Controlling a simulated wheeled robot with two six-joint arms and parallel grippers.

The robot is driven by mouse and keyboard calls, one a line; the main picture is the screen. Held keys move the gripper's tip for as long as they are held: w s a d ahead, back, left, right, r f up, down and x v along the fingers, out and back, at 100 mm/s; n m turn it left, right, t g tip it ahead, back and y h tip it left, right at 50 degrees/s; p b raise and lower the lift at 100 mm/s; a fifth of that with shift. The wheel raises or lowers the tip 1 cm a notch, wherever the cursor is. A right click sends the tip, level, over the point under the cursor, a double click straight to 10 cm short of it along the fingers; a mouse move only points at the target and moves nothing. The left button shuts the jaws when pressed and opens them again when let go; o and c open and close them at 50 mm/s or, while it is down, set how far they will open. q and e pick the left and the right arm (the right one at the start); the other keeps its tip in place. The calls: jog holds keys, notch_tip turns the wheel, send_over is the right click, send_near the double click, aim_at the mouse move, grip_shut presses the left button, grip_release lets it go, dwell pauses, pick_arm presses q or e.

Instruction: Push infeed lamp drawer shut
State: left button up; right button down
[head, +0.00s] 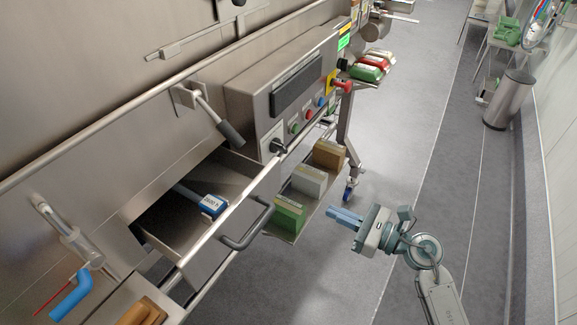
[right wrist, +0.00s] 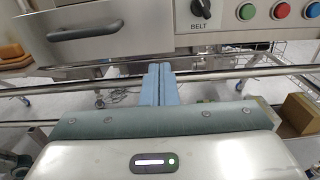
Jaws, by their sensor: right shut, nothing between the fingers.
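The metal drawer (head: 215,253) stands pulled out of the steel machine front in the head view. A blue-ended lamp (head: 212,206) with a white label lies in it. The drawer's grey bar handle (head: 250,228) is on its front; a dark bar handle (right wrist: 85,32) on a steel front shows at upper left in the right wrist view. My right gripper (head: 333,214) is shut and empty, to the right of the drawer and apart from it. Its blue fingers (right wrist: 160,69) are together in the right wrist view. My left gripper is not in view.
A steel rail (right wrist: 230,74) runs across in front of the machine. The control box (head: 290,85) with knob and coloured buttons stands beyond the drawer. A low shelf holds green, white and brown boxes (head: 286,217). The grey floor to the right is open; a bin (head: 508,100) stands farther off.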

aim_at(274, 186)
jog(key=p+x, duration=0.1)
jog(key=x, duration=0.3)
jog(key=p+x, duration=0.2)
jog(key=x, duration=0.2)
jog(key=p+x, duration=0.2)
jog(key=x, duration=0.3)
jog(key=shift+s+a+r, duration=0.15)
jog(key=shift+s+r, duration=0.15)
jog(key=shift+w+a+f, duration=0.15)
jog(key=shift+w+a, duration=0.2)
